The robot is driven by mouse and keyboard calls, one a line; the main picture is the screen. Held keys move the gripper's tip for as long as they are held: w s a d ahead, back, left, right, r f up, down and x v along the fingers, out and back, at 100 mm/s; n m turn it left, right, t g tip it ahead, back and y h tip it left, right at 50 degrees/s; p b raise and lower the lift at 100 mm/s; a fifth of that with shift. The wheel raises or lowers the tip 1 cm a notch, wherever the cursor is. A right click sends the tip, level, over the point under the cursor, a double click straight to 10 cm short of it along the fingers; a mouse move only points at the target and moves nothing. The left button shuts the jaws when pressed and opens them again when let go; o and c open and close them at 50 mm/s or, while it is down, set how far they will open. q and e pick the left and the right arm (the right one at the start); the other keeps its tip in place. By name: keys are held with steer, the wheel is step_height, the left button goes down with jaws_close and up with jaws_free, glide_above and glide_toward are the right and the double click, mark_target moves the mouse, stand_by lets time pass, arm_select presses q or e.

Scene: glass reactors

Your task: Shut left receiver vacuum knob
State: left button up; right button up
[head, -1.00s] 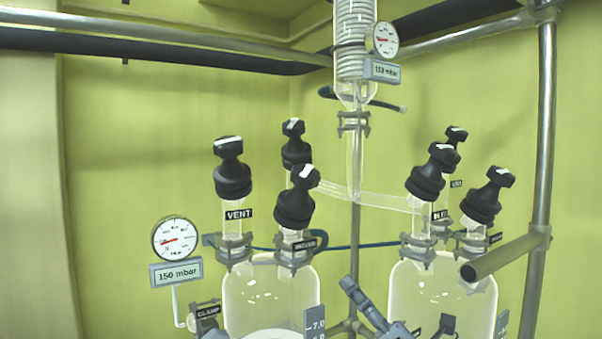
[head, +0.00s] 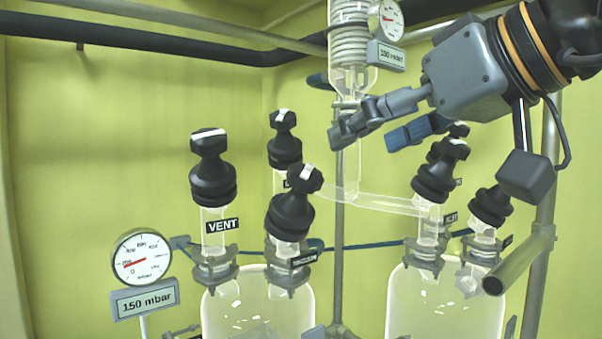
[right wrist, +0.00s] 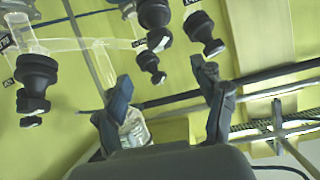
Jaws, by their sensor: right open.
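The left receiver (head: 258,303) is a clear glass vessel at lower middle in the head view. Its vacuum knob (head: 291,210) is the black front one with a white mark on its cap, above a partly blurred label. My right gripper (head: 366,137) is open and empty, up and to the right of that knob and apart from it. In the right wrist view the two fingers (right wrist: 160,78) are spread. Several black knobs (right wrist: 155,14) show beyond them there; I cannot tell which is the vacuum knob. My left gripper is not in view.
The vent knob (head: 212,170) stands left of the vacuum knob, and another black knob (head: 284,140) stands behind. A gauge (head: 141,257) reads near 150 mbar. A glass condenser (head: 349,45) hangs behind my right gripper. The right receiver (head: 445,300) carries several knobs below my right arm.

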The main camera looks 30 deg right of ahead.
mark_target(310, 173)
steer(key=x, duration=1.3)
steer(key=shift+w+f+p, duration=0.15)
steer(key=shift+f+p, duration=0.1)
steer(key=shift+p, duration=0.05)
steer(key=c, duration=1.2)
